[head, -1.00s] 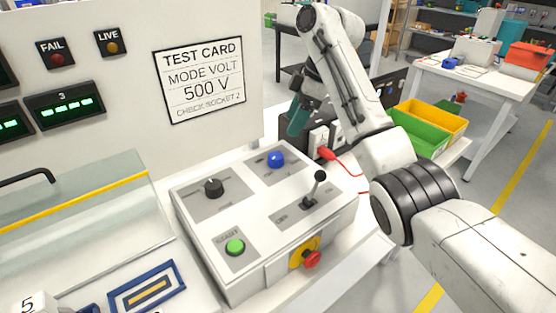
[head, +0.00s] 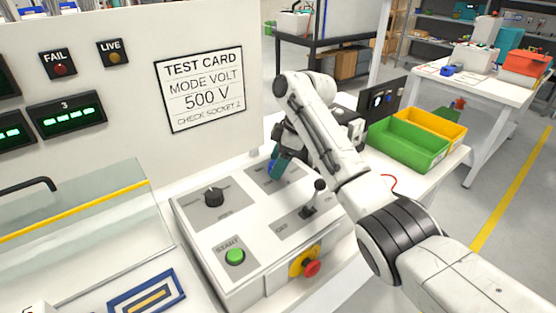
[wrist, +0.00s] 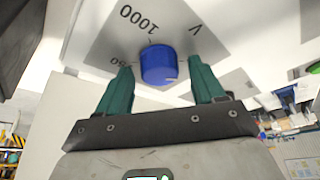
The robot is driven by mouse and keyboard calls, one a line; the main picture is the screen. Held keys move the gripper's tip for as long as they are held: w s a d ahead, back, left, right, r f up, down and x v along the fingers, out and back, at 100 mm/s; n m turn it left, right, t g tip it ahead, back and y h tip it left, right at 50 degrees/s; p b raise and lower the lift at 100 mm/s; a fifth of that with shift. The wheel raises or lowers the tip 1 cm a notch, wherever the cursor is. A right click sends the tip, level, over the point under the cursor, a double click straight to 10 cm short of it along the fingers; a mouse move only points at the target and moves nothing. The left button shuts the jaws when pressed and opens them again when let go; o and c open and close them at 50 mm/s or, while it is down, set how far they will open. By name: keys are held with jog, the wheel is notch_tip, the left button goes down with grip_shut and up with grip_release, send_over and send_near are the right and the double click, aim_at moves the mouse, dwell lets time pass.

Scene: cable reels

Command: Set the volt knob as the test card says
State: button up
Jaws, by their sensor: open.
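The test card (head: 200,90) on the white panel reads MODE VOLT, 500 V, CHECK SOCKET 2. The blue volt knob (wrist: 159,66) sits on a grey dial plate (wrist: 112,32) marked 1000, V and a partly hidden number ending in 50. I cannot tell where the knob's pointer stands. My gripper (wrist: 163,76) is open, with one teal finger on each side of the knob; I cannot tell whether they touch it. In the head view my gripper (head: 277,166) is over the knob's plate and hides the knob.
The sloped control box also carries a black mode knob (head: 214,197), a lever (head: 314,197), a green START button (head: 235,256) and a red stop button (head: 311,268). A glass-like cover (head: 75,225) is at left. Green (head: 407,145) and yellow (head: 430,128) bins are at right.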

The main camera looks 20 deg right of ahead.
jog(key=c, duration=1)
jog(key=shift+c, duration=0.2)
jog(key=shift+r+p, duration=0.1)
jog(key=shift+p, duration=0.35)
jog(key=m+p, duration=0.1)
jog(key=m+t+p, duration=0.1)
jog(key=m+p, duration=0.1)
jog(key=shift+s+a+r+h, duration=0.1)
jog(key=shift+a+r+h, duration=0.05)
jog(key=shift+h, duration=0.15)
jog(key=m+t+h+p, duration=0.1)
jog(key=m+p, duration=0.3)
jog(key=shift+a+m, duration=0.1)
jog(key=shift+m, duration=0.2)
jog(key=m+t+h+p, duration=0.1)
jog(key=m+h+p, duration=0.1)
jog(key=m, duration=0.2)
jog(key=shift+a+p, duration=0.1)
jog(key=shift+p, duration=0.3)
jog(key=shift+m+h+p, duration=0.35)
jog(key=shift+m+h, duration=0.35)
jog(key=shift+m, duration=1.3)
